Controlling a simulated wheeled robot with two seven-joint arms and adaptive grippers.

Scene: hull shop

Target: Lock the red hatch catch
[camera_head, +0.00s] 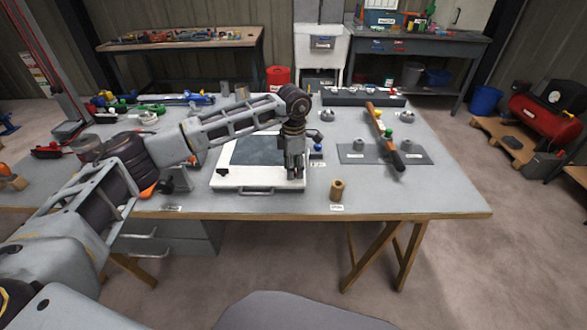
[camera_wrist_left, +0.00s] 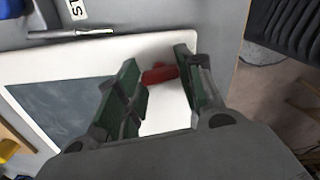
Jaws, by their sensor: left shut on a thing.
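The hatch is a white-framed panel (camera_head: 235,180) with a dark window, lying on the grey workbench. Its white frame also fills the left of the left wrist view (camera_wrist_left: 55,62). The red hatch catch (camera_wrist_left: 160,74) shows between the green-padded fingers of my left gripper (camera_wrist_left: 160,88), near the corner of the frame. In the head view my left gripper (camera_head: 295,174) points down at the hatch's front right corner and hides the catch there. It is shut on the red catch. My right gripper is not in view.
A wooden cylinder (camera_head: 337,190) stands at the bench's front edge, right of the hatch. A small blue-topped item (camera_head: 317,151) sits close right of my gripper. A grey plate (camera_head: 418,157) and a long wooden-handled tool (camera_head: 386,139) lie farther right. The right front bench is clear.

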